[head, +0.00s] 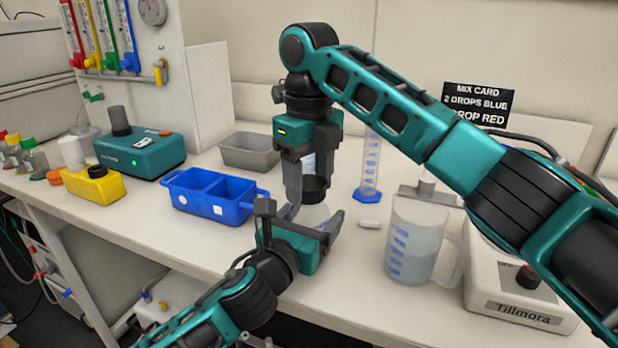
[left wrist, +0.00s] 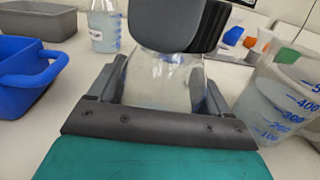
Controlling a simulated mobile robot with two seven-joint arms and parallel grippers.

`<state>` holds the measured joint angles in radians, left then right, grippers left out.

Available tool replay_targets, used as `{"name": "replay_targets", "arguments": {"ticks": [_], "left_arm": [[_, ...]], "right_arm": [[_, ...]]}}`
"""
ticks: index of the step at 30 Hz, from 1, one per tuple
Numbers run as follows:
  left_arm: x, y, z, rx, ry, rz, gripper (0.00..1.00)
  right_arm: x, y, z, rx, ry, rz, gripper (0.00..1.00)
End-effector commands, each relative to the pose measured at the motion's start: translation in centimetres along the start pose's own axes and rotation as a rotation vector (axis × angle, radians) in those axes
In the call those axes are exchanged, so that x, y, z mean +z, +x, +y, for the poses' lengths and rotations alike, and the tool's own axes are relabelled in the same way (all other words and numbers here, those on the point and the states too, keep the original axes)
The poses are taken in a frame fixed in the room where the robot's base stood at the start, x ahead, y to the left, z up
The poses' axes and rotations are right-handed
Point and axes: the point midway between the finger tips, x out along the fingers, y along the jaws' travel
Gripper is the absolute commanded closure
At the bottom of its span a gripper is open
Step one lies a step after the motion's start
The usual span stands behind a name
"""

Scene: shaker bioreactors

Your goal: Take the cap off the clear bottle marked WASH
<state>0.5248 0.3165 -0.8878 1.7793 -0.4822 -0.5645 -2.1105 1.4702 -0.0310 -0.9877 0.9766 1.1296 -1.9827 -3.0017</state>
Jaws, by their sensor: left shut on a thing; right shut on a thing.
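The clear bottle (head: 311,216) stands on the bench between the fingers of my left gripper (head: 316,217). Its clear body (left wrist: 158,82) fills the space between the left fingers in the left wrist view; no WASH lettering can be read. My right gripper (head: 308,190) points straight down above it and is shut on the dark cap (head: 314,189). In the left wrist view, dark shapes at the top hide the bottle's neck. I cannot tell whether the cap still touches the neck. My left gripper is shut on the bottle's body from the front left.
A blue divided tray (head: 207,208) and a grey bin (head: 249,152) stand to the left. A measuring jug (head: 415,245) and the Tillmora device (head: 519,297) stand right. A graduated cylinder (head: 370,170) stands behind, with a small white bar (head: 370,224) nearby.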

Motion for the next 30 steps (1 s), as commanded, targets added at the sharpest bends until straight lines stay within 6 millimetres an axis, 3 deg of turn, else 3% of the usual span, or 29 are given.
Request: {"name": "replay_targets", "arguments": {"ticks": [8,9,16,24,30], "left_arm": [[-0.1,0.0,0.1,0.002,-0.001,0.002,1.00],[-0.1,0.0,0.1,0.002,-0.001,0.002,1.00],[-0.1,0.0,0.1,0.001,0.000,0.002,1.00],[-0.1,0.0,0.0,0.001,0.000,0.002,1.00],[-0.1,0.0,0.0,0.001,0.000,0.002,1.00]], "right_arm": [[0.0,0.0,0.0,0.000,-0.007,0.001,0.81],[0.0,0.0,0.0,0.000,-0.006,0.001,0.43],[0.0,0.0,0.0,0.000,-0.005,0.000,0.21],[0.0,-0.2,0.0,-0.001,-0.005,-0.001,0.19],[0.0,-2.7,0.0,-0.003,-0.004,-0.003,0.19]]}}
